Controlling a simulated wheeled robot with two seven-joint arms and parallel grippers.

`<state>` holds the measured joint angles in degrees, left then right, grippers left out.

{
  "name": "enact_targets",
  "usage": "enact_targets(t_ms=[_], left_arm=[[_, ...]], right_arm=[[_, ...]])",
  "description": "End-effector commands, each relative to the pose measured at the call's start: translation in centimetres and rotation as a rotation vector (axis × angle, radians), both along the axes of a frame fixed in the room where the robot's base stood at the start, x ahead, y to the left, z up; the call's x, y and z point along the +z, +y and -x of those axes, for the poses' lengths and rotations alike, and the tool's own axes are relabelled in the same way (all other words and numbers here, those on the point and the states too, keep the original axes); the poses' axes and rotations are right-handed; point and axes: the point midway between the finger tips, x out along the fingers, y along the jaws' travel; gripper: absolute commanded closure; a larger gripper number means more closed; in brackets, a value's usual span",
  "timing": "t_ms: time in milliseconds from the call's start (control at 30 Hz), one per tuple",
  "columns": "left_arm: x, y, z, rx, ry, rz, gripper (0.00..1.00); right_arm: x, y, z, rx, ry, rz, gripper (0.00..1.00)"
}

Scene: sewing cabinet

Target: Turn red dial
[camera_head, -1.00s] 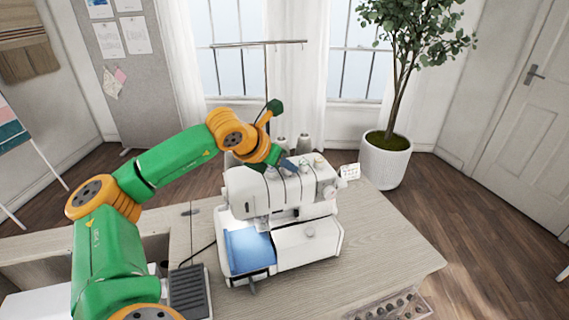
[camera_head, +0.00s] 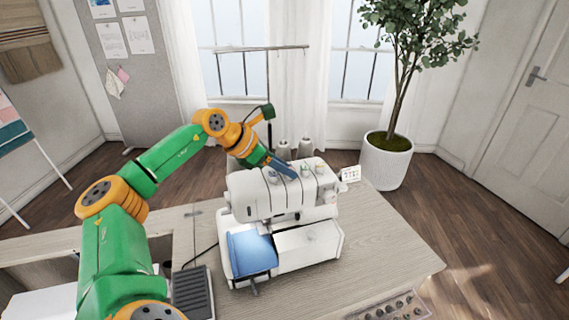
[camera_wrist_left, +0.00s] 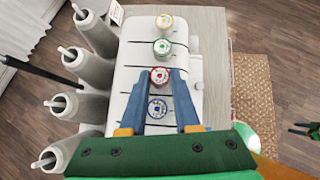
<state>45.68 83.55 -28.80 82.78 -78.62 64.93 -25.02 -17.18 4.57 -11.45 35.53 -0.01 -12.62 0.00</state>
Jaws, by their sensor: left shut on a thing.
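The red dial (camera_wrist_left: 159,76) is on top of the white sewing machine (camera_head: 295,205), between a green dial (camera_wrist_left: 162,47) and a blue dial (camera_wrist_left: 157,107). In the wrist view, my left gripper (camera_wrist_left: 160,78) has its blue fingers on either side of the red dial and is shut on it. The blue dial lies between the fingers, closer to the palm. In the head view, my left gripper (camera_head: 293,174) reaches the machine's top from behind left, and its fingers cover the red dial.
Thread cones (camera_wrist_left: 75,103) stand close behind the dials. A yellow dial (camera_wrist_left: 164,21) is at the far end of the row. A small card (camera_head: 350,174) stands beside the machine. A green and dark part (camera_wrist_left: 305,130), perhaps my right gripper, shows at the wrist view's edge.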

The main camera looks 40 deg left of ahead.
Motion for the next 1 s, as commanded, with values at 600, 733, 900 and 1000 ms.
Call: enact_targets(t_ms=[600,733,900,1000], left_arm=[[0.09,0.11,-0.08,-0.076,-0.004,-0.002,1.00],[0.09,0.11,-0.08,-0.076,-0.004,-0.002,0.59],[0.06,0.10,-0.06,-0.076,-0.002,-0.002,0.39],[0.04,0.10,-0.05,-0.076,-0.002,-0.001,0.39]], right_arm=[[0.96,0.07,0.01,0.000,0.000,-0.001,0.50],[0.96,0.07,0.01,0.000,0.000,-0.001,0.50],[0.96,0.07,0.01,0.000,0.000,-0.001,0.50],[0.96,0.06,0.01,0.000,0.000,-0.001,0.50]])
